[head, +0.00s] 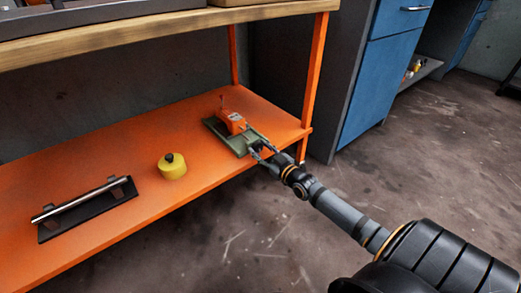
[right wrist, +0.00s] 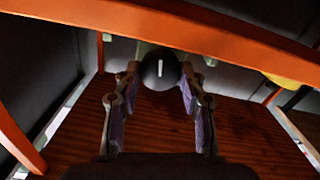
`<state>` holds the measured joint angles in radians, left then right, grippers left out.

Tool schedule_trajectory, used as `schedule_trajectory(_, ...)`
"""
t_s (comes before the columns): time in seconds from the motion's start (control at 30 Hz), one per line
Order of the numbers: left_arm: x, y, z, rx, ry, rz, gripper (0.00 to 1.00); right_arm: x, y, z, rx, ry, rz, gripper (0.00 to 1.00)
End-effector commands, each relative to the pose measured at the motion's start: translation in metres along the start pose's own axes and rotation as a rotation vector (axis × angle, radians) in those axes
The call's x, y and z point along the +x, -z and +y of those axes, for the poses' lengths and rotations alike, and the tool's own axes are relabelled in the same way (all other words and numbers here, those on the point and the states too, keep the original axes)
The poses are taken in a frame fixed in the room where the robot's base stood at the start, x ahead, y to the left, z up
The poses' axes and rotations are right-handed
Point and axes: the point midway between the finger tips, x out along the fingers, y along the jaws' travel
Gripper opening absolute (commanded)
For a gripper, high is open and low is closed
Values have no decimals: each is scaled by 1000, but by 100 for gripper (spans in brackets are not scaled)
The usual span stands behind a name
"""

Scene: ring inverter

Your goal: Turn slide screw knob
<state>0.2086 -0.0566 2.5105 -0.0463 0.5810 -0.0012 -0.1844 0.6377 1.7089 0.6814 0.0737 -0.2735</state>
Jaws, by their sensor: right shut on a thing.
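The slide device has a green base plate (head: 243,143) with an orange block (head: 232,122) on it, near the right end of the orange shelf. Its round black knob (right wrist: 160,70) with a white mark shows in the right wrist view, between my two fingers. My right gripper (head: 261,149) reaches the near right end of the base plate and is shut on the knob. In the head view the gripper hides the knob. My left gripper is not in either view.
A yellow round object with a black top (head: 172,166) stands on the orange shelf (head: 105,163). A metal bar on a black plate (head: 88,208) lies farther left. An orange post (head: 314,75) and a wooden worktop (head: 150,38) bound the space. The floor in front is clear.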

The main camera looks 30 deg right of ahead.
Motion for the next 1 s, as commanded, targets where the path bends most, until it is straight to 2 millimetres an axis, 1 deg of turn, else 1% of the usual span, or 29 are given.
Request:
schedule_trajectory(0.2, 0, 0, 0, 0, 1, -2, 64, 0, -1, 0, 132, 0, -3, 9)
schedule_trajectory(0.4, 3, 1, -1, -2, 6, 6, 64, 0, -1, 0, 208, 0, -3, 9)
schedule_trajectory(0.6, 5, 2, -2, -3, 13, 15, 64, 0, -2, 1, 241, 0, -3, 9)
schedule_trajectory(1.0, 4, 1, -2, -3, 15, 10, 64, 0, -2, 0, 246, 0, -4, 9)
